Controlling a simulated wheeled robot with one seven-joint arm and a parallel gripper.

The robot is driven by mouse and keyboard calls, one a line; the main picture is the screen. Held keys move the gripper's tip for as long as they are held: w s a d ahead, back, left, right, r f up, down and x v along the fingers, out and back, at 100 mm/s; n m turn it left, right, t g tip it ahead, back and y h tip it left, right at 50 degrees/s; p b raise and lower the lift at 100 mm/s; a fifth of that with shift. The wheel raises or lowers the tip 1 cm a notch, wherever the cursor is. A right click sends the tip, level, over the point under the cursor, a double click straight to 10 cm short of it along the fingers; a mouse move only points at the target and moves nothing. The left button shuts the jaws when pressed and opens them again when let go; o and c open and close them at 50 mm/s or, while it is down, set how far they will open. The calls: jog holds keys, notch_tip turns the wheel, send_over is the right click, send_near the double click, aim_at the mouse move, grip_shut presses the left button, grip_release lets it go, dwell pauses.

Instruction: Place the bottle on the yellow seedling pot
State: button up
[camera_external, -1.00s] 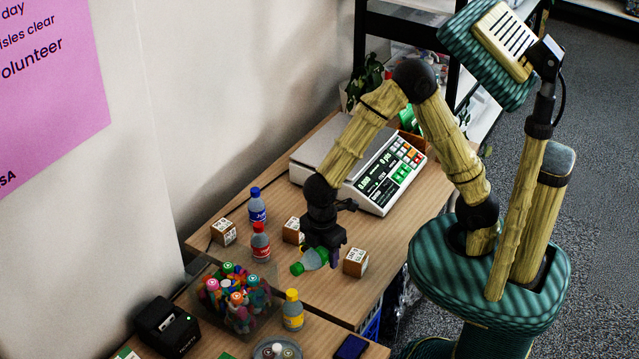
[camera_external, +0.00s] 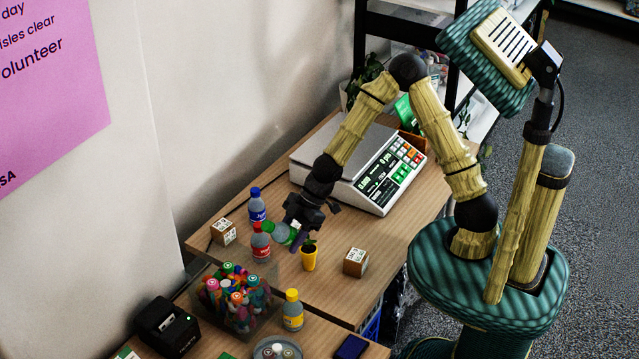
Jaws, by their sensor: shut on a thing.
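My gripper (camera_external: 297,236) is shut on a bottle (camera_external: 277,231) with green parts and holds it tilted on its side above the table. The fingers hide part of the bottle. The yellow seedling pot (camera_external: 309,258) stands upright on the table, just below and to the right of my gripper, with a small green seedling in it. The bottle is to the upper left of the pot in the picture; its exact height above the table cannot be told.
A red-capped bottle (camera_external: 260,244) and a blue-capped bottle (camera_external: 257,207) stand close on the left. A printed cube (camera_external: 355,262) sits right of the pot, another cube (camera_external: 223,232) far left.

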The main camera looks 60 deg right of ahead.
jog(key=shift+w+d+r+t+y, duration=0.2)
jog(key=shift+w+d+t+y, duration=0.2)
jog(key=shift+w+d+y, duration=0.3)
jog(key=shift+w+d+r+t+y+b, duration=0.2)
jog(key=shift+d+r+t+y+b, duration=0.25)
jog(key=shift+y, duration=0.45)
jog(key=s+d+r+t+y, duration=0.1)
jog(key=s+d+r+y, duration=0.1)
jog(key=d+r+y, duration=0.3)
send_over(308, 249)
jog(key=shift+f, duration=2.05)
jog(key=shift+t+b, duration=0.25)
jog(key=shift+b, duration=0.1)
jog(key=shift+f+b, duration=0.4)
jog(key=shift+f, duration=2.5)
jog(key=shift+f, duration=0.1)
jog(key=shift+f, duration=2)
